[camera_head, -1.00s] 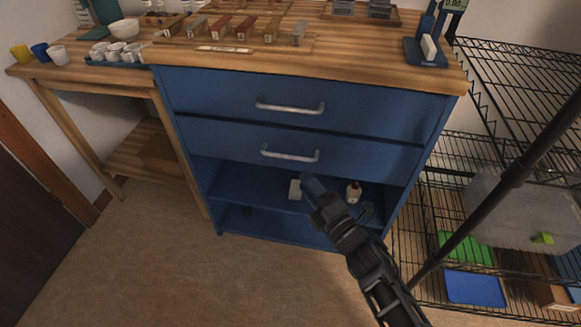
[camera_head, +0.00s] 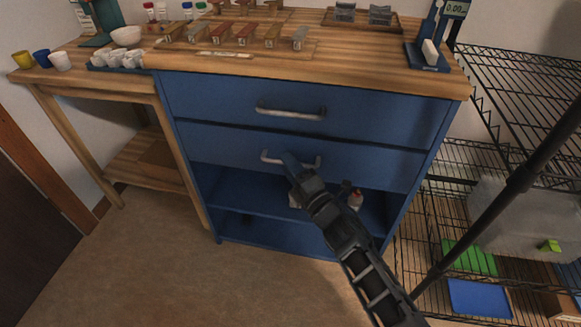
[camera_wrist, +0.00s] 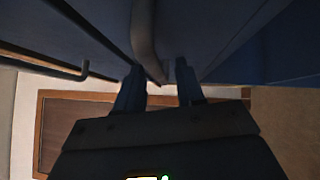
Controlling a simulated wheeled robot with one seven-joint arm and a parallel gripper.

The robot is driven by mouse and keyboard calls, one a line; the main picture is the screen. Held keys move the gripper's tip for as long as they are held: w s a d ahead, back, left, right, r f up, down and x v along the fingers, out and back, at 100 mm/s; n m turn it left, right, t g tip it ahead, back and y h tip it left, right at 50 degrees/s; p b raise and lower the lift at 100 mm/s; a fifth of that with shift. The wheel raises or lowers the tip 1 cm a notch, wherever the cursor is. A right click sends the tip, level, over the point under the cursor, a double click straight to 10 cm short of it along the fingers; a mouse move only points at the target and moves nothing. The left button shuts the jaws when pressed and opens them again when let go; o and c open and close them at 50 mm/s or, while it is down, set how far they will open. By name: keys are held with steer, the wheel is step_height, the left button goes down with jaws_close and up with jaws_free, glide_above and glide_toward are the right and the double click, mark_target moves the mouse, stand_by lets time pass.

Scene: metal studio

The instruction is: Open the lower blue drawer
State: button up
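The lower blue drawer (camera_head: 220,145) is closed flush in the cabinet. Its silver bar handle (camera_head: 270,159) is partly hidden behind my gripper (camera_head: 289,164), which is at the handle's middle. In the wrist view, my gripper (camera_wrist: 160,80) is open, with one finger on each side of the same handle (camera_wrist: 144,38). A gap shows between the fingers, and I cannot tell whether either touches the bar. The upper drawer (camera_head: 220,92) above is also closed, with its own handle (camera_head: 290,113); that handle shows at the left of the wrist view (camera_wrist: 45,66).
Below the drawers is an open shelf (camera_head: 235,190) with a small bottle (camera_head: 355,200). A wire rack (camera_head: 455,160) stands to the right. The floor (camera_head: 160,250) in front is clear.

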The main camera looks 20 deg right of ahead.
steer(key=shift+c, duration=0.5)
jaws_close()
steer(key=shift+s, duration=0.1)
